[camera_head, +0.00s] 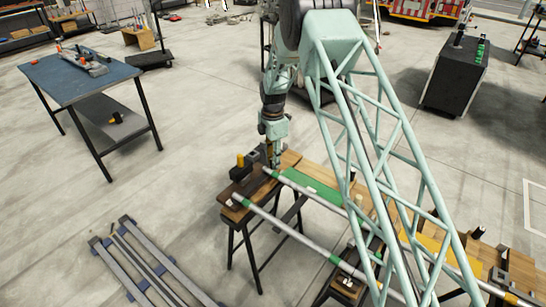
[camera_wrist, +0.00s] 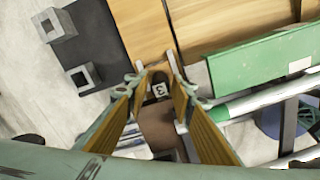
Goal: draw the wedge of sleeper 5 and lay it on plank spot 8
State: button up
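In the head view my gripper (camera_head: 272,160) points down over the left end of the wooden trestle bench (camera_head: 292,160). In the wrist view its two fingers (camera_wrist: 155,66) are apart, with no object clearly held between the tips. Beyond and between them lies a dark brown surface (camera_wrist: 156,118) with a small white tag (camera_wrist: 158,90) that seems to read 3. Light wooden boards (camera_wrist: 210,28) lie just past the fingertips. I cannot tell which piece is the wedge of sleeper 5, and plank spot 8 is not readable in either view.
A green strip (camera_head: 310,189) and pale pipes (camera_head: 285,228) run along the bench, right of my gripper. A dark mat (camera_wrist: 92,35) bears square grey sockets (camera_wrist: 53,25). A yellow-topped piece (camera_head: 240,161) stands left. Rails (camera_head: 150,262) lie on the floor; open floor separates a blue table (camera_head: 75,75).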

jog(key=shift+f, duration=0.85)
jog(key=c, duration=0.7)
